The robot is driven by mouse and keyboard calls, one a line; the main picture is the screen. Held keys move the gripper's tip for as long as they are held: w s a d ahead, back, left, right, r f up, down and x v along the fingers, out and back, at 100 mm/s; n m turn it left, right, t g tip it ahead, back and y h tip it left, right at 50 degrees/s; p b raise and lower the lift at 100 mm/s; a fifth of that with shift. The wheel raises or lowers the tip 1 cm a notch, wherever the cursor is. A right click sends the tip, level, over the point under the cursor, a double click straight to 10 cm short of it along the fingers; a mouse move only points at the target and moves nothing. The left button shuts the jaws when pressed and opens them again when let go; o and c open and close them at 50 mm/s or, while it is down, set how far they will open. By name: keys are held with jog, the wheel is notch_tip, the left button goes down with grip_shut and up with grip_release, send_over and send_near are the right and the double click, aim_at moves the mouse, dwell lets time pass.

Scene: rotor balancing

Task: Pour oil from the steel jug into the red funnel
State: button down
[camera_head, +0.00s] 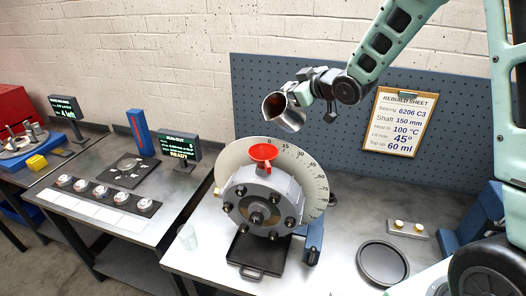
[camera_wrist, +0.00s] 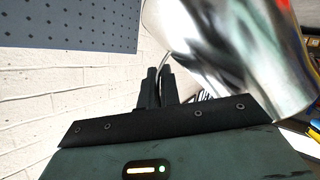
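The funnel sits upright on top of the grey round housing (camera_head: 262,200), in front of a pale dial with degree marks. No oil stream is visible.
A black tray (camera_head: 240,270) lies below the housing. A dark round pan (camera_head: 383,263) and a small plate with two yellowish pieces (camera_head: 408,229) are at right. A rebuild sheet (camera_head: 398,122) hangs on the pegboard (camera_head: 350,160). A clear cup (camera_head: 187,237) stands left.

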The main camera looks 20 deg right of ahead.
jog(key=shift+r+p, duration=0.15)
jog(key=shift+p, duration=0.2)
jog(key=shift+w+d+r+p, duration=0.1)
jog(key=shift+d+r+p, duration=0.05)
jog(key=shift+p, duration=0.65)
jog(key=shift+w+d+f+m+g, duration=0.1)
jog(key=shift+d+f+m+g, duration=0.05)
jog(key=shift+f+m+g, duration=0.3)
jog(key=shift+y, duration=0.3)
jog(key=w+d+f+m+g+y, duration=0.1)
jog(key=w+d+f+m+y, duration=0.1)
jog(key=d+f+m+y, duration=0.1)
jog(key=shift+w+d+f+m+g+y+b, duration=0.45)
jog(key=shift+f+m, duration=0.6)
jog(key=shift+f, duration=0.45)
jog(key=shift+s, duration=0.15)
jog(key=shift+s, duration=0.1)
dwell(1.9)
